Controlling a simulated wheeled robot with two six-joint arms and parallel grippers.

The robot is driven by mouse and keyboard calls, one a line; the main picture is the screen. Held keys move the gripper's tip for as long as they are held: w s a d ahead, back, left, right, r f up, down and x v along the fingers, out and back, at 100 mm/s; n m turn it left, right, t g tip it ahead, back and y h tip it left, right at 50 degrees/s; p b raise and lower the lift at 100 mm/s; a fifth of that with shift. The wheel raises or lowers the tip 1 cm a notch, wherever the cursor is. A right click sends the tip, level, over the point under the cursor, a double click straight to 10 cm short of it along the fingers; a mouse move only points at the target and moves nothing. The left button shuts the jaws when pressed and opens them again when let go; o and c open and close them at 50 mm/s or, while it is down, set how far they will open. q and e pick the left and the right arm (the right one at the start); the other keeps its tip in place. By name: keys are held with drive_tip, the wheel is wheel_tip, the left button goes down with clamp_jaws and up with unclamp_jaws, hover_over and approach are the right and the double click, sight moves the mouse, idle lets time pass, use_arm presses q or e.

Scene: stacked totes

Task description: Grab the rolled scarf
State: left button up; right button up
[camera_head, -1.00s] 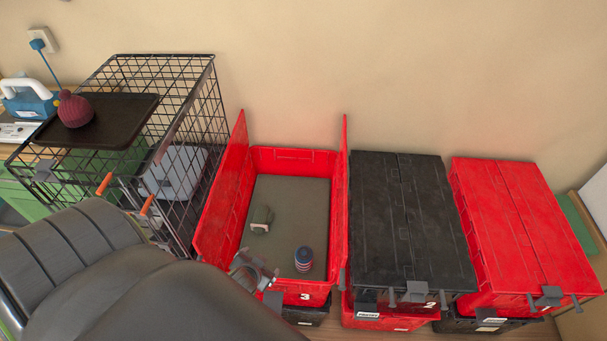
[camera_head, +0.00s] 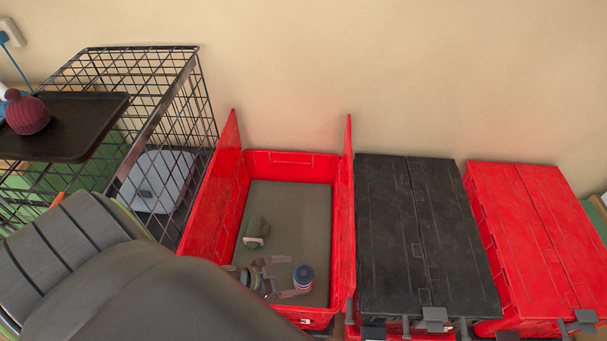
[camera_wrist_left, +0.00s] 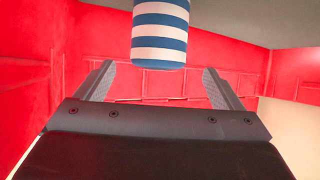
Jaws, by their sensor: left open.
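The rolled scarf appears to be the upright blue-and-white striped cylinder (camera_head: 303,277) inside the open red tote (camera_head: 316,316), near its front right corner. It also shows in the left wrist view (camera_wrist_left: 160,38), at the top middle, with its upper part cut off. My left gripper (camera_head: 284,277) is inside the tote, just left of the roll, with its fingers pointing toward it. In the left wrist view the fingers (camera_wrist_left: 160,78) are apart and empty, with the roll ahead between their lines. Contact with the roll cannot be told. My right gripper is out of view.
A green object with a pale end (camera_head: 256,232) lies in the same tote, behind my gripper. The tote's raised lid flaps stand at both sides. A closed black tote (camera_head: 428,235) and a red one stand right; a wire cage (camera_head: 185,100) stands left.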

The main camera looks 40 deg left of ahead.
sight(309, 274)
use_arm(q)
drive_tip(key=shift+w+d+f, duration=0.4)
drive_tip(key=shift+d+f, duration=0.05)
drive_tip(key=b+x, duration=0.1)
drive_tip(key=x, duration=0.2)
drive_tip(key=b+x, duration=0.1)
drive_tip(key=x, duration=0.2)
drive_tip(key=shift+w+d+r, duration=0.1)
drive_tip(key=shift+w+r, duration=0.05)
drive_tip(key=shift+r, duration=0.05)
drive_tip(key=c, duration=1)
drive_tip(key=shift+c, duration=0.6)
drive_tip(key=shift+r, duration=0.1)
